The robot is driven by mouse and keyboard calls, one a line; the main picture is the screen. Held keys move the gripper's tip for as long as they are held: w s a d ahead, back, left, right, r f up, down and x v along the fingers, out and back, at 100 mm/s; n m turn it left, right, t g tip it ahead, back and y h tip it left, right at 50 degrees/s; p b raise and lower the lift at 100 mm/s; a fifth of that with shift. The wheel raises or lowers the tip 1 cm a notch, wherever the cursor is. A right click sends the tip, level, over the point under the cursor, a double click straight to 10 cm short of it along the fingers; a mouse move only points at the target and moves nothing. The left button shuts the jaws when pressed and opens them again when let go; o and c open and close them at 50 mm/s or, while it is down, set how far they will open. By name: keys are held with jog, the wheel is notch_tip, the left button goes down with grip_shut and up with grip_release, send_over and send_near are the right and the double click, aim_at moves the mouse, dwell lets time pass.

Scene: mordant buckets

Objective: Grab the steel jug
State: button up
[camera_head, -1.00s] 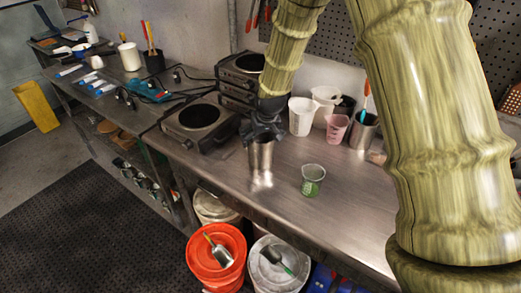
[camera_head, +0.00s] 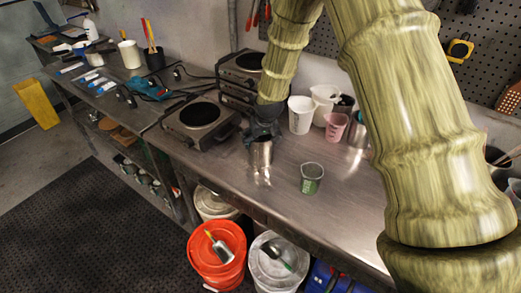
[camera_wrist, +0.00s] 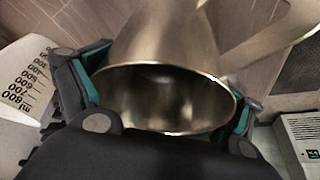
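The steel jug (camera_head: 261,153) is a shiny metal cylinder on the steel bench, in front of the hot plates in the head view. My gripper (camera_head: 262,134) is over its top from above and hides part of the rim. In the wrist view the jug's open mouth (camera_wrist: 165,98) fills the middle. My gripper (camera_wrist: 168,100) has its teal-padded fingers on opposite sides of the jug, and both pads appear to touch it. The jug is upright; I cannot tell any gap beneath it.
A small green-marked cup (camera_head: 311,178) stands to the right of the jug. White beakers (camera_head: 300,115) and a pink cup (camera_head: 336,126) stand behind. A hot plate (camera_head: 199,119) is at left. Orange (camera_head: 216,262) and white buckets sit below the bench front.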

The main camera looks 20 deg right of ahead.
jog(key=shift+s+f, duration=0.1)
jog(key=c, duration=0.4)
jog(key=shift+c, duration=0.2)
jog(key=shift+r+b, duration=0.3)
jog(key=shift+b, duration=0.05)
jog(key=shift+c, duration=0.9)
jog(key=s+a+r+b, duration=0.2)
jog(key=s+b, duration=0.1)
jog(key=s, duration=0.4)
jog(key=s+a+r+b, duration=0.2)
jog(key=s+b, duration=0.1)
jog(key=s, duration=0.5)
jog(key=shift+r+b, duration=0.2)
jog(key=shift+b, duration=0.1)
